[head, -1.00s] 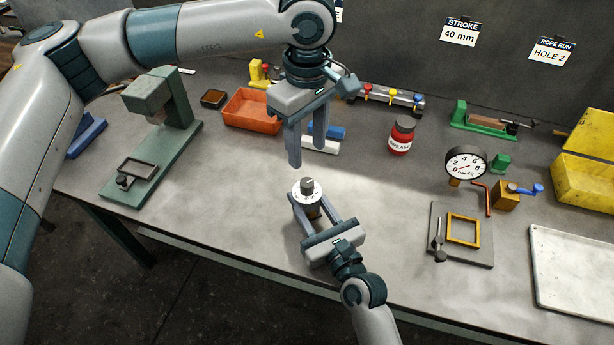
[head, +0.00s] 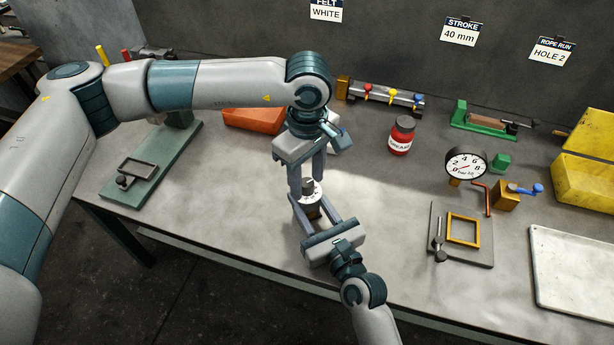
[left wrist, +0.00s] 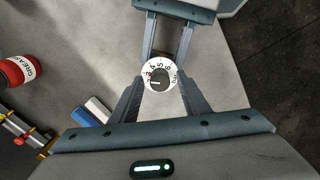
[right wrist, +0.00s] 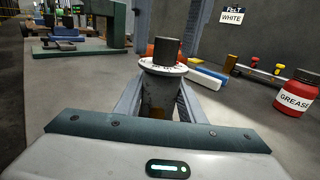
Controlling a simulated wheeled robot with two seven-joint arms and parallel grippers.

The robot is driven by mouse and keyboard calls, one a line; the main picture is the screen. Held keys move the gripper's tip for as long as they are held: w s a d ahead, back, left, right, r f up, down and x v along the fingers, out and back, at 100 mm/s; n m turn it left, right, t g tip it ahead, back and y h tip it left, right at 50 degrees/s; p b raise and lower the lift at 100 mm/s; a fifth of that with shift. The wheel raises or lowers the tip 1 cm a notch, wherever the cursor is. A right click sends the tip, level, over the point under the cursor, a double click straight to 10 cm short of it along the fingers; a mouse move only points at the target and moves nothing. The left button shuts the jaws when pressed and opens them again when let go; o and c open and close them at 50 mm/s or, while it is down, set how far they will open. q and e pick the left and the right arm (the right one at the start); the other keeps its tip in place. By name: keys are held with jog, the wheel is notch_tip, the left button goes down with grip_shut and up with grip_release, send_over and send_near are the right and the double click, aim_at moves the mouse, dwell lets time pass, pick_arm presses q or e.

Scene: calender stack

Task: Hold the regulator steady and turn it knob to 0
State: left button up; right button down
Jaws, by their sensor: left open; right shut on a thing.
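The regulator (head: 312,207) stands upright on the bench, with a white numbered dial and a dark knob (head: 308,184) on top. In the right wrist view the regulator body (right wrist: 160,92) sits between the fingers of my right gripper (head: 310,212), which is shut on it. My left gripper (head: 307,192) points down from above, open, with its fingertips on either side of the knob. In the left wrist view the knob (left wrist: 159,80) is between the open fingertips; its pale pointer line points left, near the low numbers. I cannot tell whether the fingers touch the knob.
A red grease can (head: 402,136) and a pressure gauge (head: 466,164) stand to the right. An orange bin (head: 253,119) and a green press stand (head: 150,165) are behind left. A plate with a yellow frame (head: 462,230) lies right. The bench between is clear.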

pick_arm(q)
jog(key=shift+c, duration=0.3)
jog(key=c, duration=1)
jog(key=shift+n, duration=0.4)
jog(key=n, duration=0.8)
jog(key=shift+n, duration=0.4)
jog(key=n, duration=1.3)
pick_arm(e)
jog(key=shift+f, duration=0.1)
pick_arm(q)
jog(key=shift+n, duration=0.3)
